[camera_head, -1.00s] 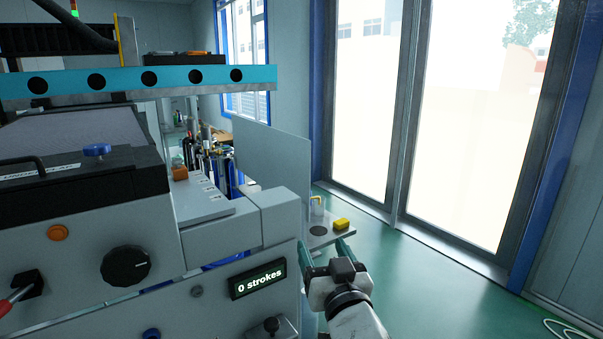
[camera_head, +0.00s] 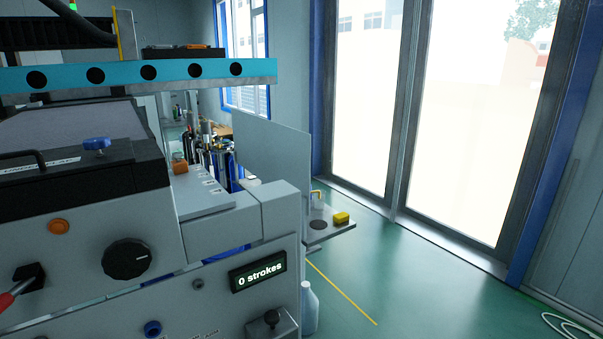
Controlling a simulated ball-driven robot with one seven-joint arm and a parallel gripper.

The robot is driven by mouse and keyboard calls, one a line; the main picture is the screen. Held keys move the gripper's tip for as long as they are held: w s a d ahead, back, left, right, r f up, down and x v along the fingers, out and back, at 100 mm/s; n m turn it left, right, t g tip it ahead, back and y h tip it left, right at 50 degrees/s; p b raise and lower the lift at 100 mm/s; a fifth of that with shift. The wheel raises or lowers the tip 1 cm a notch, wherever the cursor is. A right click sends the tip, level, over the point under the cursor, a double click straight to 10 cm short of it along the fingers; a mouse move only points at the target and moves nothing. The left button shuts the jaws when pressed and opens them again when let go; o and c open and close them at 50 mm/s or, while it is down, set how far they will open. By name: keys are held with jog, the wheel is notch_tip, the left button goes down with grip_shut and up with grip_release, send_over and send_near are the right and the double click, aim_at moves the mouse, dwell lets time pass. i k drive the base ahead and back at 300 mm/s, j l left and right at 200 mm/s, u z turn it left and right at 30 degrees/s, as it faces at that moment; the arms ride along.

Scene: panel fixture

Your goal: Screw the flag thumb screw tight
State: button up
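A blue flag-like thumb screw (camera_head: 97,144) stands on the black top block (camera_head: 110,170) of the machine at the left. A small gap or neck shows under its head; how tight it sits I cannot tell. A second blue knob (camera_head: 152,329) is on the front panel near the bottom edge, and its shape is too small to tell. My gripper is not in view, so its state and its place relative to the screw are hidden.
The machine's front panel carries a black dial (camera_head: 127,259), an orange button (camera_head: 59,227), a red-handled lever (camera_head: 14,292) and a display (camera_head: 257,272) reading "0 strokes". A side shelf (camera_head: 330,229) holds a yellow block (camera_head: 341,217). A bottle (camera_head: 309,308) stands below.

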aim_at(177, 156)
jog(key=i+l+u, duration=0.1)
jog(key=u, duration=0.25)
jog(key=i+l+u, duration=0.1)
jog(key=u, duration=0.25)
jog(key=l+u, duration=0.2)
jog(key=u, duration=0.15)
jog(key=i+l+u, duration=0.2)
jog(key=l, duration=0.4)
jog(key=i+l+u, duration=0.15)
jog(key=l, duration=0.5)
jog(key=l+u, duration=0.2)
jog(key=l, duration=0.4)
jog(key=i+l+u, duration=0.2)
jog(key=l, duration=0.5)
jog(key=k+j, duration=0.05)
jog(key=k, duration=0.05)
